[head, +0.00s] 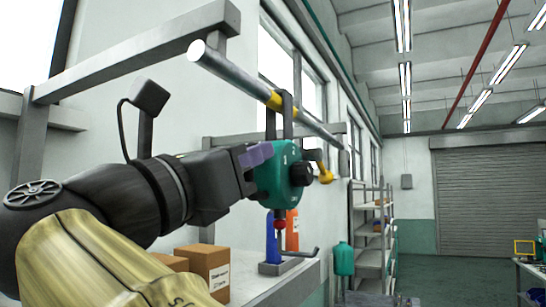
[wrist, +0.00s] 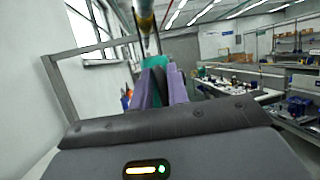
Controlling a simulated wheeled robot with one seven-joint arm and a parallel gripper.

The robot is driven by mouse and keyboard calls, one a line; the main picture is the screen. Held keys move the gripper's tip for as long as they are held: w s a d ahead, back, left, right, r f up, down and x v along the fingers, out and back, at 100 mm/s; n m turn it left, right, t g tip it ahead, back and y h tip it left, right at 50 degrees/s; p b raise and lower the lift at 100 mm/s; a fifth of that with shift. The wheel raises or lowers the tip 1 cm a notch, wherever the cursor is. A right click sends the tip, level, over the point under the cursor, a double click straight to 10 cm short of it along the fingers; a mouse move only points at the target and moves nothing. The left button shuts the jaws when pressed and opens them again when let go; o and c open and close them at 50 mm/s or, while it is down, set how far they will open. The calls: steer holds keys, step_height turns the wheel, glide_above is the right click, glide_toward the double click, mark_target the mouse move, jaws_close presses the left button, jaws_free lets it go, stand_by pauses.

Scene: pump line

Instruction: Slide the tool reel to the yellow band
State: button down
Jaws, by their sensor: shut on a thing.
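The tool reel (head: 275,178) is a teal body with a black knob and a red tip below. It hangs upright by dark straps (head: 287,112) from a grey rail (head: 228,67). The yellow band (head: 275,101) is on the rail between the straps, so the hanger appears to be at the band. My gripper (head: 257,154), with purple fingers, is shut on the reel's near side in the head view. In the wrist view, the purple fingers of my gripper (wrist: 165,88) have a dark part between them, which hides most of the teal reel behind.
Cardboard boxes (head: 208,267) and a holder with blue and orange bottles (head: 292,230) stand on a ledge below the reel. A yellow-ended fitting (head: 324,168) is just right of the reel. Shelving (head: 371,240) stands farther back. The wall is close on the left in the wrist view.

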steer(key=shift+d, duration=0.1)
steer(key=c, duration=1.5)
jaws_free()
steer(key=shift+s+d, duration=0.1)
steer(key=shift+s, duration=0.05)
steer(key=b+v, duration=0.3)
steer(key=v, duration=0.9)
steer(key=shift+s, duration=0.1)
